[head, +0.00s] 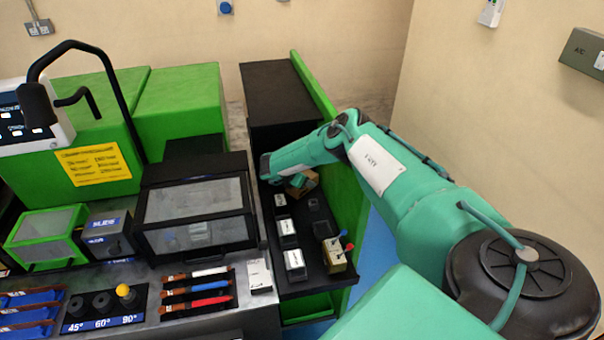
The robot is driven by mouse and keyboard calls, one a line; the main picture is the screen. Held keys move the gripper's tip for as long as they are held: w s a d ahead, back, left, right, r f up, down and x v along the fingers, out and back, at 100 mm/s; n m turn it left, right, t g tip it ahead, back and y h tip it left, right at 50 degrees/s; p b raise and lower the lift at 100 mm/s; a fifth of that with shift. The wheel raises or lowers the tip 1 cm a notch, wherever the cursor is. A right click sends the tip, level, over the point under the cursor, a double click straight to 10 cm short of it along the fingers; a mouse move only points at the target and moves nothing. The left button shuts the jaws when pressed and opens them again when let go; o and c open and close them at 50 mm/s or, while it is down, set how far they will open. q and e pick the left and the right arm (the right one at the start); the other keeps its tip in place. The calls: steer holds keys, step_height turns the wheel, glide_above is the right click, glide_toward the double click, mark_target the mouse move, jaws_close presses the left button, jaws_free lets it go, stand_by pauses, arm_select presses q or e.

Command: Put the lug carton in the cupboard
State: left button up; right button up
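A small brown carton (308,184), probably the lug carton, is partly hidden at the far part of the black shelf top, under the end of my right arm. My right gripper (296,181) is at this carton, mostly covered by my own wrist. I cannot see whether its fingers are closed on it. A black-framed cabinet with a clear front (195,203) stands on the bench to the left, and its front looks shut. A smaller green-framed box (45,228) with a clear front is farther left. I cannot tell which one is the cupboard. My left gripper is out of view.
On the black shelf top (318,268) stand several small white-topped blocks (288,228) and a brass-coloured block with red and blue knobs (335,253). Colored-handled tools (197,289) and a white box (259,275) lie on the bench. A black curved arm (105,75) rises at left.

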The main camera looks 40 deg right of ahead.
steer(key=c, duration=0.7)
steer(key=shift+r, duration=0.15)
